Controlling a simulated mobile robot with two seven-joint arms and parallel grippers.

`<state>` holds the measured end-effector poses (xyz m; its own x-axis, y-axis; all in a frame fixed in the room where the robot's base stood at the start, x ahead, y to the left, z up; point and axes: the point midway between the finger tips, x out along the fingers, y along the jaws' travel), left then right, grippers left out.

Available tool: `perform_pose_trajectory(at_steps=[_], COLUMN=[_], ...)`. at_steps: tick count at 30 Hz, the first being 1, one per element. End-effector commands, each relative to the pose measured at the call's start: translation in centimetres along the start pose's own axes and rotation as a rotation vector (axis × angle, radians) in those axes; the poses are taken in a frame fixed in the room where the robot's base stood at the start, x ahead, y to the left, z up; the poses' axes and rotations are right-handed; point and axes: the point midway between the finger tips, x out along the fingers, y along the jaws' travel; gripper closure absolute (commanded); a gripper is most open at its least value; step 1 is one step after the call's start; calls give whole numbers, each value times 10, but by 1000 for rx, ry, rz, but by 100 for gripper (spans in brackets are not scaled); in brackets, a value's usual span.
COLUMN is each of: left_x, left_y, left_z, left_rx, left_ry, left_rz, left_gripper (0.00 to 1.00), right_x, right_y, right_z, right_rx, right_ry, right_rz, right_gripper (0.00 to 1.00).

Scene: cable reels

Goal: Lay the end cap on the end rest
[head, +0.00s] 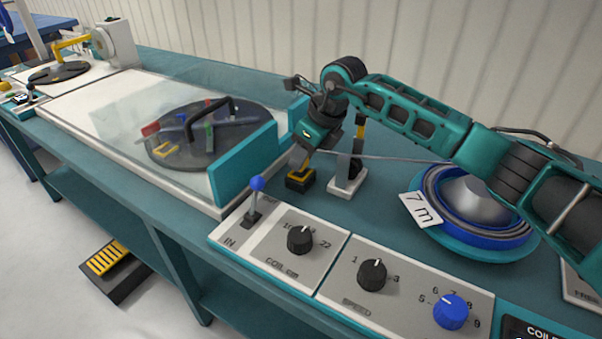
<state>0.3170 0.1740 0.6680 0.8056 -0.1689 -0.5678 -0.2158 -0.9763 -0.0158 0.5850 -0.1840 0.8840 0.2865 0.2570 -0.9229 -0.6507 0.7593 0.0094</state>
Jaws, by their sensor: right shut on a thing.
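My right gripper (303,164) points down at the middle of the bench and is shut on the end cap, at the end of a thin grey cable. The end cap is small and mostly hidden by the jaws. A small black block with yellow on top (300,181), which looks like the end rest, is right below the fingertips. I cannot tell whether the cap touches it. The cable (395,158) runs right from the gripper, past an upright post on a white base (347,184), toward the blue reel (477,215). My left gripper is not in view.
A teal guard plate (243,165) and a clear cover over a dark disc (215,140) stand left of the gripper. In front is a control panel (355,275) with knobs and a blue-topped lever (257,184). A "7 m" tag (421,209) is by the reel.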

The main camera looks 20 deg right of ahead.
Motion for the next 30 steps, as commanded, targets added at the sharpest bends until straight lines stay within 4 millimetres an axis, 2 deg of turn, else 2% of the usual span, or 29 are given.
perform_pose_trajectory(at_steps=[30], left_x=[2], left_y=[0], left_z=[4], left_rx=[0], left_ry=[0], left_rz=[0], left_gripper=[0], right_x=[6], right_y=[0], right_z=[-2], right_rx=[0], right_ry=[0], right_rz=[0], right_gripper=[92])
